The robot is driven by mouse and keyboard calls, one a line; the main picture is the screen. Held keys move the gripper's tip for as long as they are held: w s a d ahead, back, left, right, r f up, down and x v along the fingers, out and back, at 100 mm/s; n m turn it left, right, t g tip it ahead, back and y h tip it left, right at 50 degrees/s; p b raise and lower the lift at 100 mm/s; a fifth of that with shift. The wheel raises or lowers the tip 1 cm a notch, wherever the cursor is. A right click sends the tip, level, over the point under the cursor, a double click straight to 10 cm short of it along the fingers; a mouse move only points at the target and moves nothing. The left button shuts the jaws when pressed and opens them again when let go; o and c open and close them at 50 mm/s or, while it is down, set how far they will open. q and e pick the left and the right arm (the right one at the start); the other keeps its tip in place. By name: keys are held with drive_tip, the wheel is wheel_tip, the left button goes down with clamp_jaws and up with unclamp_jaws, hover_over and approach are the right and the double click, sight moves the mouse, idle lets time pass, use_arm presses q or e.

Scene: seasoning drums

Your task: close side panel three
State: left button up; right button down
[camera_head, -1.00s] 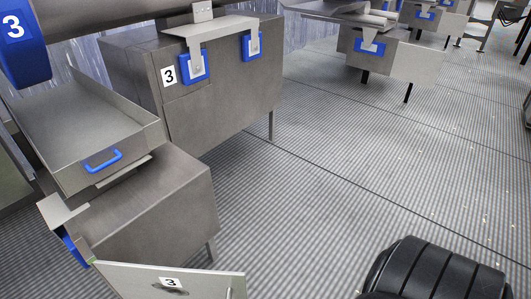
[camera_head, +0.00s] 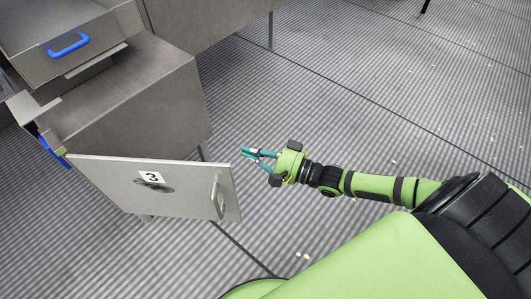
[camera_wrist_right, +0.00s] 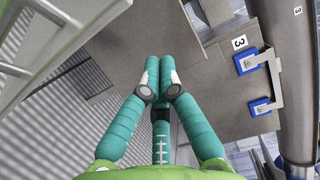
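Side panel three (camera_head: 110,182) is a flat grey metal door with a "3" label and an upright bar handle (camera_head: 217,197) near its right end. It stands swung out from the front of the lower metal cabinet (camera_head: 140,100). My right gripper (camera_head: 246,153) is just right of the panel's free upper corner, apart from the handle in the head view. In the wrist view, its teal fingers (camera_wrist_right: 160,66) lie together at the tips with nothing visible between them. My left gripper is not in view.
A metal tray drawer (camera_head: 75,48) with a blue handle sits above the cabinet. A larger cabinet (camera_head: 185,20) stands behind. Light grey metal bars (camera_wrist_right: 40,50) are close at the wrist view's upper left.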

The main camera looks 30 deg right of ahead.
use_arm(q)
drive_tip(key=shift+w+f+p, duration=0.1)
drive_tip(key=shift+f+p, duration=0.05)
drive_tip(key=shift+p, duration=0.2)
use_arm(e)
drive_tip(key=a, duration=0.4)
drive_tip(key=shift+s+a, duration=0.15)
drive_tip(key=shift+a, duration=0.1)
drive_tip(key=shift+s, duration=0.1)
